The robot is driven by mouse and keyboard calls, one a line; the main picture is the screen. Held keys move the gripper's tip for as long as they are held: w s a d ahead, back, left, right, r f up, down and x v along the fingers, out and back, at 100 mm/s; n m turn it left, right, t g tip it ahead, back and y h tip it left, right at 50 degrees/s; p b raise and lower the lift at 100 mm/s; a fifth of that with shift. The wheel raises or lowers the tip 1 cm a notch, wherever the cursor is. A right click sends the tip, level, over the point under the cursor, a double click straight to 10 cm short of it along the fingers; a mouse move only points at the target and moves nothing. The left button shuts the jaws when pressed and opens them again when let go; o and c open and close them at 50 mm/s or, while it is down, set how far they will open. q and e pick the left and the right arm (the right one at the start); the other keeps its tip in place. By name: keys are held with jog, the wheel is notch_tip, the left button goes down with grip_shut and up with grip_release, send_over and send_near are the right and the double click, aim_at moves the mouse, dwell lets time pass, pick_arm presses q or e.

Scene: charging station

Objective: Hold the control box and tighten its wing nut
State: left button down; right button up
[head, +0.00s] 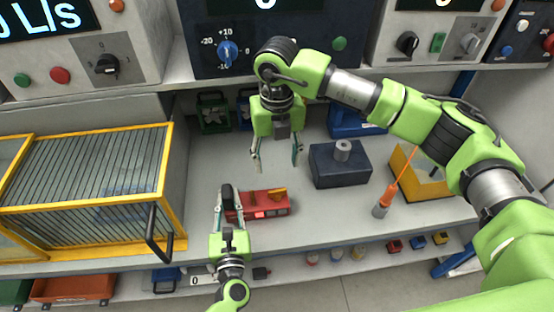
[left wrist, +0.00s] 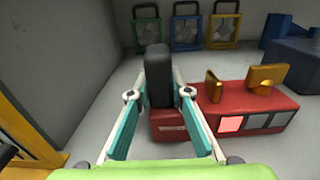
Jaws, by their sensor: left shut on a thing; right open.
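The red control box (head: 262,207) lies on the grey bench, with a lit pale panel on its front. A black upright handle (left wrist: 158,75) stands at its left end. My left gripper (head: 228,194) is closed around this handle, one finger on each side. The brass-yellow wing nut (head: 278,194) sits on top of the box toward the right; its two wings (left wrist: 268,77) stand apart in the left wrist view. My right gripper (head: 276,162) is open and empty, pointing down above and behind the box, apart from the wing nut.
A dark blue block (head: 338,172) with a grey cylinder stands right of the box. An orange-handled tool (head: 387,196) stands further right, by a yellow tray (head: 403,183). A yellow-framed cage (head: 90,190) borders the left side. Control panels (head: 270,40) line the back.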

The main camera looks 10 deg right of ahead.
pick_arm(q)
jog(key=c, duration=1.8)
grip_release()
